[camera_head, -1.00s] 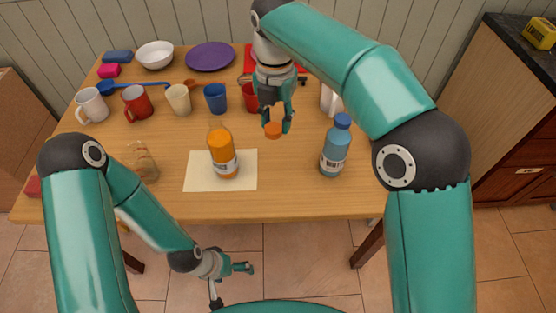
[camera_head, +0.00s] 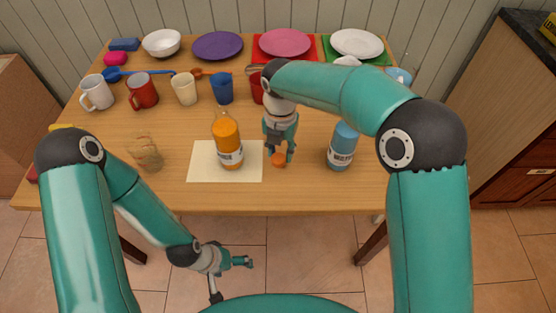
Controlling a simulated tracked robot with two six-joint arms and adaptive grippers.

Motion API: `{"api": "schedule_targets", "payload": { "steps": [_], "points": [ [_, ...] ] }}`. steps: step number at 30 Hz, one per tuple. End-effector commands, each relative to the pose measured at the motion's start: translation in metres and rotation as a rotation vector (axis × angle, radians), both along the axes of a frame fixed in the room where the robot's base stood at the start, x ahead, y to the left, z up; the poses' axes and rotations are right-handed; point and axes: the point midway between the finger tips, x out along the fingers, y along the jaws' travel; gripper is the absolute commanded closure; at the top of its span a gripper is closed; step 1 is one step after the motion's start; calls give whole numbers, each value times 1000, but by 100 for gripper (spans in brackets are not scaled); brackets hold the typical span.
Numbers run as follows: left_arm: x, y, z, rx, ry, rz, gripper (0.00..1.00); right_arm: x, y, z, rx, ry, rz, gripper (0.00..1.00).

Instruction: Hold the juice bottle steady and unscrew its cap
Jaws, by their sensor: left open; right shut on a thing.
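The juice bottle (camera_head: 228,144), clear with orange juice and a white label, stands upright on a cream paper sheet (camera_head: 202,172). Its neck is bare, with no cap on it. The orange cap (camera_head: 279,160) is held in my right gripper (camera_head: 279,152), which is shut on it just right of the sheet, low over the table; I cannot tell whether the cap touches the wood. My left gripper (camera_head: 234,275) is open and empty, in front of the table and apart from the bottle.
A blue bottle (camera_head: 342,147) stands right of my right gripper. A glass (camera_head: 147,154) stands left of the sheet. Several mugs and cups, among them a blue cup (camera_head: 221,88), stand behind, with plates (camera_head: 217,46) at the back. The table's front middle is clear.

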Motion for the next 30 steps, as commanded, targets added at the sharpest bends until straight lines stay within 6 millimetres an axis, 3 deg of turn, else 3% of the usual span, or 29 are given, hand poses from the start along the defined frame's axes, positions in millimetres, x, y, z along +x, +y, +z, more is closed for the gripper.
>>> {"api": "schedule_targets", "payload": {
  "steps": [3, 8, 20, 21, 24, 30],
  "points": [
    [0, 0, -2, 0, 0, 0, 10, -1, -1, -23, -2, 6, 0, 100],
    [0, 0, -2, 0, 0, 0, 10, -1, -1, -42, -1, 3, -1, 100],
    [0, 0, -3, 0, 0, 0, 10, -1, 0, -48, -2, 2, 0, 100],
    [0, 0, -3, 0, 0, 0, 10, 0, 0, -47, -1, 1, 0, 58],
    [0, 0, -2, 0, 0, 0, 10, 0, 0, -46, -1, 1, 0, 41],
    [0, 0, -2, 0, 0, 0, 10, 0, 0, -46, -1, 1, 0, 40]
  ]
}}
